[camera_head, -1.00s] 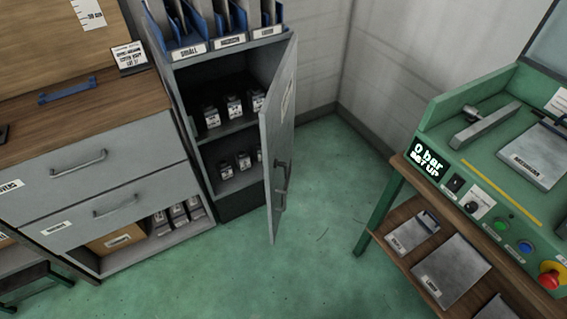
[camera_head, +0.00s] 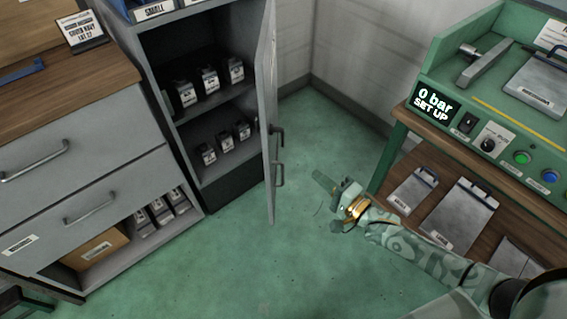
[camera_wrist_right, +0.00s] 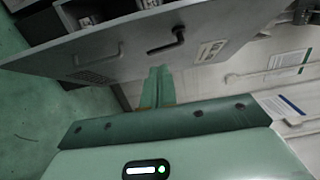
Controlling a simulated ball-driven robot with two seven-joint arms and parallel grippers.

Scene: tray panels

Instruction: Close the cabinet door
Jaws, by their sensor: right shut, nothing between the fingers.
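The grey cabinet (camera_head: 157,92) stands left of centre in the head view with its door (camera_head: 267,120) swung open toward me. The door is seen nearly edge-on and carries a dark handle (camera_head: 277,150). Several small labelled boxes (camera_head: 209,80) stand on the two shelves inside. My right gripper (camera_head: 322,180) is to the right of the door, apart from it, shut and empty. In the right wrist view the door (camera_wrist_right: 120,52) and its dark handle (camera_wrist_right: 166,44) lie ahead of the shut fingers (camera_wrist_right: 158,88). My left gripper is not in view.
A grey drawer unit (camera_head: 75,135) with a wooden top stands left of the cabinet. A green workbench (camera_head: 450,95) with buttons and lower-shelf plates stands at the right, near my right arm. Green floor (camera_head: 240,270) between them is clear.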

